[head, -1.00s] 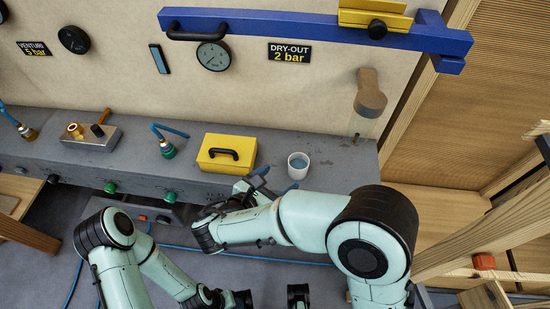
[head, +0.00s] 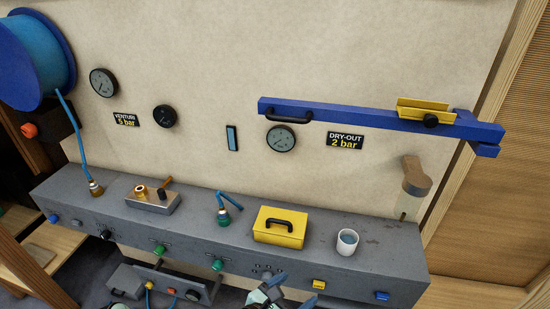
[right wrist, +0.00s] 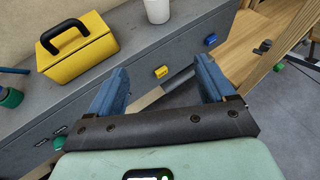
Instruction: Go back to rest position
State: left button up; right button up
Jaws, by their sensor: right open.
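My right gripper (right wrist: 165,90) shows in the right wrist view with its two blue fingers spread wide and nothing between them. It is in front of the grey bench, below the yellow box and the white cup. My left gripper is not in the head view.
The grey bench (head: 385,262) carries a yellow box (head: 279,232) with a black handle, a white cup (head: 347,242), a metal block (head: 152,198) and hose fittings. Floor shows right of the bench in the wrist view.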

jog(key=s+d+f+m+g+y+p, duration=0.1)
jog(key=s+d+f+m+g+p, duration=0.2)
jog(key=f, duration=0.6)
jog(key=s+d+f+m+g+y, duration=0.1)
jog(key=s+d+f+g+y, duration=0.15)
jog(key=s+f+g, duration=0.45)
jog(key=s+a+f+m+g+y+p, duration=0.2)
jog(key=s+f+m+g+y+p, duration=0.3)
jog(key=s+f+m+y, duration=0.65)
pick_arm(q)
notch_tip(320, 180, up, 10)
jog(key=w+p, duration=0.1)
jog(key=p, duration=0.1)
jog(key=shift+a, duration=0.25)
pick_arm(e)
jog(key=shift+s+d+f+m+t+h, duration=0.1)
jog(key=shift+s+d+m+t+h, duration=0.45)
jog(key=shift+m, duration=2.15)
jog(key=shift+w+d+f+m+t+h, duration=0.15)
jog(key=shift+d+m+t, duration=0.75)
jog(key=shift+m, duration=1.75)
jog(key=shift+s+d+f+m+t+h, duration=0.25)
jog(key=shift+d+m+t, duration=0.45)
jog(key=shift+m, duration=2)
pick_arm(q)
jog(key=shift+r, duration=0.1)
pick_arm(e)
jog(key=shift+w+r, duration=0.1)
jog(key=shift+r, duration=0.15)
